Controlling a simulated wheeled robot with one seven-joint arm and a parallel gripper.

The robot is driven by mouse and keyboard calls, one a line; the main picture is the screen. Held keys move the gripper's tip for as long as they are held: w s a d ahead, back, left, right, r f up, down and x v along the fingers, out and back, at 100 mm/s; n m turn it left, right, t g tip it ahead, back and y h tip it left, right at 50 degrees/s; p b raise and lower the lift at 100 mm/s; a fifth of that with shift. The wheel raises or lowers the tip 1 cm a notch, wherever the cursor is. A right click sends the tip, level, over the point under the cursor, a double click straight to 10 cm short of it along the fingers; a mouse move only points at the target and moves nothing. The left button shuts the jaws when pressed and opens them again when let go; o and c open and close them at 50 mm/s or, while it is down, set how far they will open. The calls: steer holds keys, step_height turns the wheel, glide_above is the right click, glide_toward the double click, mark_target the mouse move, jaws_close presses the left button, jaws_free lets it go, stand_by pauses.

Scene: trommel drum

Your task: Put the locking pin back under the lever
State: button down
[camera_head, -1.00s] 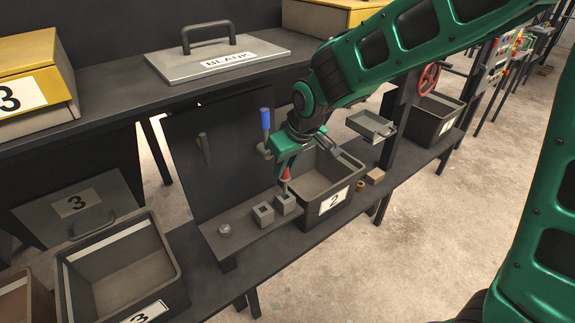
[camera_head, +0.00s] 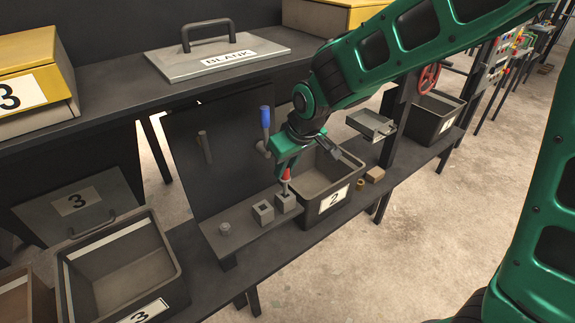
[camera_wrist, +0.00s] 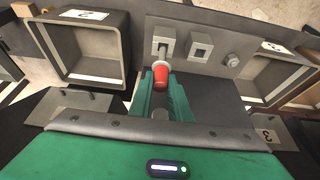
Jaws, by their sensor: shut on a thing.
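My gripper (camera_head: 287,164) points down and is shut on the red head of the locking pin (camera_head: 287,174). The pin is upright, with its grey shaft downward over the right block (camera_head: 285,204). In the wrist view the red head (camera_wrist: 161,74) is at the fingertips, and the shaft runs to the block's opening (camera_wrist: 161,47). I cannot tell how far the tip is inside. The lever (camera_head: 265,117) has a blue grip and stands upright on the dark panel, just left of my gripper.
A second square-holed block (camera_head: 263,213) and a round grey knob (camera_head: 224,229) sit on the same ledge. Bin 2 (camera_head: 350,178) is close on the right, and bin 3 (camera_head: 172,270) is at lower left. A BLANK-labelled lid (camera_head: 215,62) lies on the shelf above.

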mark_target(287, 177)
steer(key=shift+f, duration=2.6)
stand_by(1.1)
steer(key=c, duration=1.6)
jaws_free()
steer(key=shift+o, duration=0.2)
steer(key=shift+s+r, duration=0.1)
steer(key=shift+r, duration=3.9)
